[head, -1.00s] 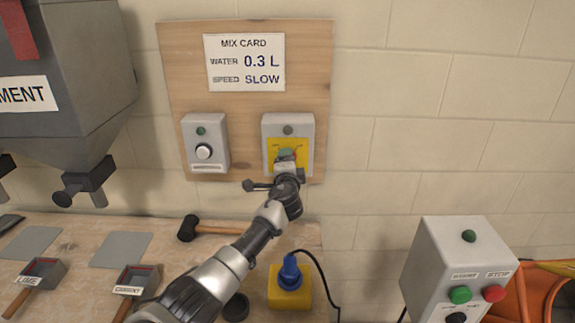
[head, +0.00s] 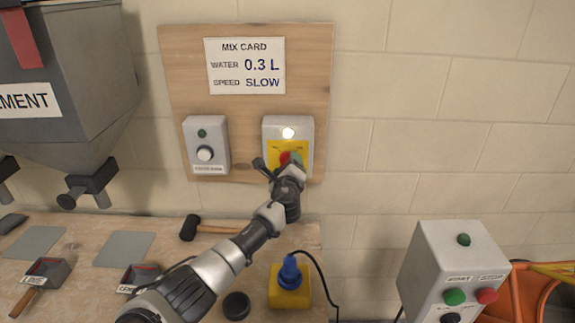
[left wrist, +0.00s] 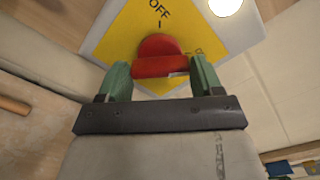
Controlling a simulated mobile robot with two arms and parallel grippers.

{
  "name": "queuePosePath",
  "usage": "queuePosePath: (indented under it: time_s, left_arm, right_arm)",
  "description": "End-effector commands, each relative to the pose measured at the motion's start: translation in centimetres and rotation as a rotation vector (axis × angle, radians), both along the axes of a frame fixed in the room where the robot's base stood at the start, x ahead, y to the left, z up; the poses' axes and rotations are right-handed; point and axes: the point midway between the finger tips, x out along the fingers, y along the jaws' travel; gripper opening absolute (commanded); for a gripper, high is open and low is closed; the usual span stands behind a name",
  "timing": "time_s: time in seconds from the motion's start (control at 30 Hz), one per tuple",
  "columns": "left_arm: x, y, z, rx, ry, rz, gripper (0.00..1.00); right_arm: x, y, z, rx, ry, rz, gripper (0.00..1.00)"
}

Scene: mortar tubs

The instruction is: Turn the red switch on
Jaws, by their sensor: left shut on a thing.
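The red switch (head: 285,157) is a rotary knob on the yellow plate (head: 273,148) of a grey box on the wooden board. The lamp (head: 288,133) above it is lit white. My left gripper (head: 291,160) is at the knob, its green fingers on either side. In the left wrist view the red switch (left wrist: 158,55) sits between the two fingers, which are shut on it. The plate there reads OFF (left wrist: 158,8) above the knob, and the lit lamp (left wrist: 224,5) is at the top edge. My right gripper is not in view.
A second grey box (head: 206,130) with a white knob and dark lamp is to the left. Below are a mallet (head: 190,228) and a yellow socket block with a blue plug (head: 290,290). A start/stop box (head: 440,262) stands at the right.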

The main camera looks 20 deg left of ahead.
Motion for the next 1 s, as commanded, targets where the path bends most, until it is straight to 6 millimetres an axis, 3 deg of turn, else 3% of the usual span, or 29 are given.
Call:
queuePosePath:
  time_s: [0.77, 0.8, 0.93, 1.0]
  left_arm:
    - [-0.06, -0.01, -0.28, 0.103, 0.033, 0.000, 0.42]
    - [-0.06, -0.01, -0.28, 0.103, 0.033, 0.000, 0.69]
    - [-0.04, 0.00, -0.22, 0.102, 0.032, 0.001, 0.89]
    - [-0.03, 0.00, -0.17, 0.101, 0.031, 0.001, 0.92]
  right_arm:
    - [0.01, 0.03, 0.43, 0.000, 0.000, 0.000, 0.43]
    - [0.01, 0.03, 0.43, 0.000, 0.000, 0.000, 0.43]
    - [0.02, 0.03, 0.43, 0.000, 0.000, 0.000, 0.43]
    - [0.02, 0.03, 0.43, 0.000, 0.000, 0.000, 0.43]
